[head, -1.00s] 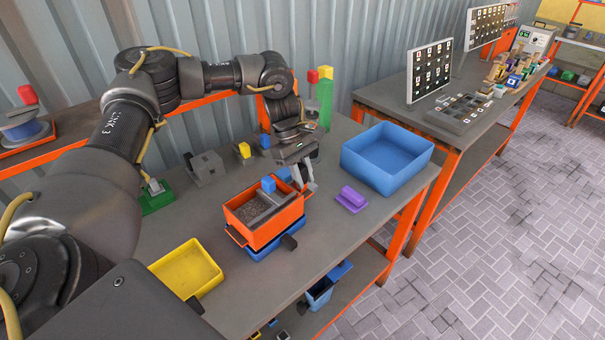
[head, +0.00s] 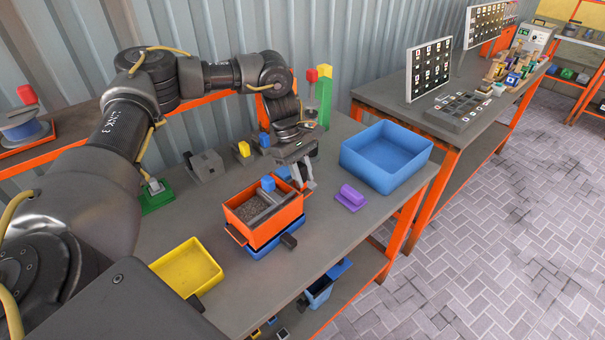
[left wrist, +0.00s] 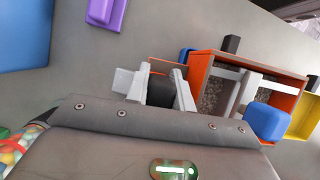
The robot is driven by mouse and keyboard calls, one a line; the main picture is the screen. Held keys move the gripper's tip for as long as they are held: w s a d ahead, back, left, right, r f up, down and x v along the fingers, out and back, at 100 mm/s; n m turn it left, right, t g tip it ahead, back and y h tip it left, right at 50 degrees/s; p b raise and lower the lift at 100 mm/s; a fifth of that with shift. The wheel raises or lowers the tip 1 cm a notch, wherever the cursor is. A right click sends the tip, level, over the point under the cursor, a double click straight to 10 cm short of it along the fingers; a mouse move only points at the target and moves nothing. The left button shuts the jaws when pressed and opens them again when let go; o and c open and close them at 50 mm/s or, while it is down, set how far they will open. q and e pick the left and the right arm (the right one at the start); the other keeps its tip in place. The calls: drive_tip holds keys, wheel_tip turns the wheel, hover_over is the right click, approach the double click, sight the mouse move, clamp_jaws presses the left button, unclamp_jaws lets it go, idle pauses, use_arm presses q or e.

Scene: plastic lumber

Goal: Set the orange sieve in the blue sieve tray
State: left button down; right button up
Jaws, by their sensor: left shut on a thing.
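The orange sieve (head: 277,227) is a box with an orange rim and grey grainy matter inside. It sits over the blue sieve tray (head: 262,252), whose blue side shows below it. I cannot tell how deep it sits. My left gripper (head: 303,182) is at the sieve's far right end. In the left wrist view its fingers (left wrist: 161,90) are shut on a black grip at the end of the orange sieve (left wrist: 203,70). A blue block (head: 268,184) with grey bars stands at the sieve's far edge. My right gripper is out of view.
A large blue bin (head: 388,157) stands right of the sieve, with a purple block (head: 351,198) between. A yellow tray (head: 187,268) lies to the near left. A green post (head: 324,102) and grey fixture (head: 207,166) stand behind. The bench's front right is clear.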

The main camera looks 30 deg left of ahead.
use_arm(q)
drive_tip(key=shift+f+b, duration=0.4)
drive_tip(key=shift+f, duration=0.3)
idle(0.4)
drive_tip(key=c, duration=1.1)
unclamp_jaws()
drive_tip(key=b+v, duration=0.1)
drive_tip(key=v, duration=0.9)
drive_tip(key=shift+a+r, duration=0.15)
drive_tip(key=shift+r, duration=0.25)
drive_tip(key=shift+f, duration=0.1)
